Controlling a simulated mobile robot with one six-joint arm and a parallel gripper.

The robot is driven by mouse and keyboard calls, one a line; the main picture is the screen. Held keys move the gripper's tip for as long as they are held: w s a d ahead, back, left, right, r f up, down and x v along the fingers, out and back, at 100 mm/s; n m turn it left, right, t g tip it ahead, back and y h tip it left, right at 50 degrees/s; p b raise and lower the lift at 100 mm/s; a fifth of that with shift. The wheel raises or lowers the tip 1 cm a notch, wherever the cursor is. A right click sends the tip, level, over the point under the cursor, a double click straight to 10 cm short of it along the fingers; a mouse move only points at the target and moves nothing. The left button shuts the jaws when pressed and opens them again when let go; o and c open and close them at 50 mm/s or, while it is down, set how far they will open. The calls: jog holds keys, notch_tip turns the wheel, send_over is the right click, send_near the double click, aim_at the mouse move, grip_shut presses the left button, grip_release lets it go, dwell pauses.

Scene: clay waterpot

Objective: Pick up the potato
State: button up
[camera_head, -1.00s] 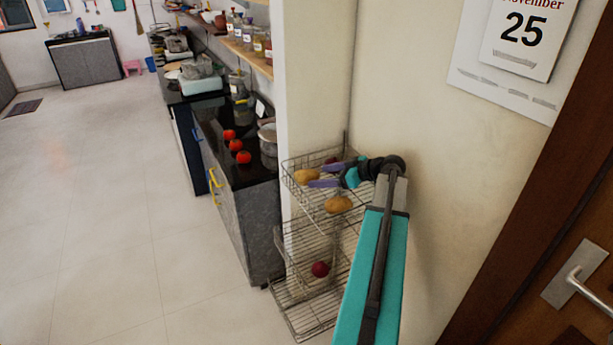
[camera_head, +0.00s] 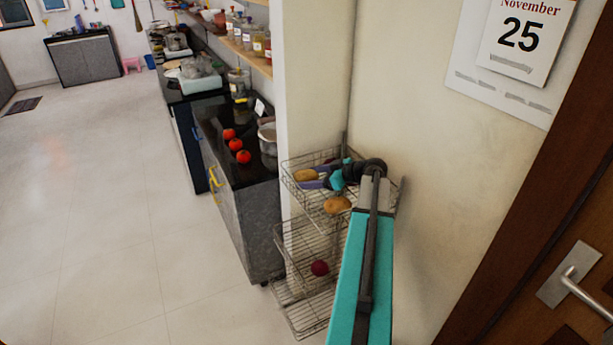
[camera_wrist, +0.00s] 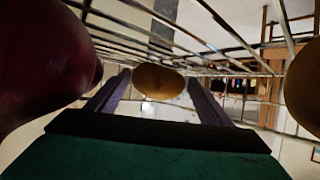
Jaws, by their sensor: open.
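A tan potato (camera_head: 305,176) lies in the top basket of a wire rack (camera_head: 290,160). My gripper (camera_head: 312,177) is open, with its purple fingers low in that basket at this potato. In the wrist view, the potato (camera_wrist: 159,81) shows in the gap between the two finger ends (camera_wrist: 158,90); contact cannot be told. A second potato (camera_head: 338,204) lies nearer in the same basket; a brown rounded shape at the right edge of the wrist view (camera_wrist: 304,86) looks like it. A dark red onion (camera_wrist: 45,62) is close on the left in the wrist view.
Another red onion (camera_head: 319,267) sits in a lower basket. The rack stands against the pale wall, beside a dark counter (camera_head: 245,172) with three tomatoes (camera_head: 236,144) and a pot (camera_head: 268,138). Open floor (camera_head: 100,230) lies to the left.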

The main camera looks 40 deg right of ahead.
aim_at(311, 174)
dwell(0.5)
jog(key=c, duration=0.8)
jog(key=shift+r, duration=0.15)
jog(key=shift+c, duration=0.2)
jog(key=shift+r+b, duration=1.45)
jog(key=shift+r, duration=3.4)
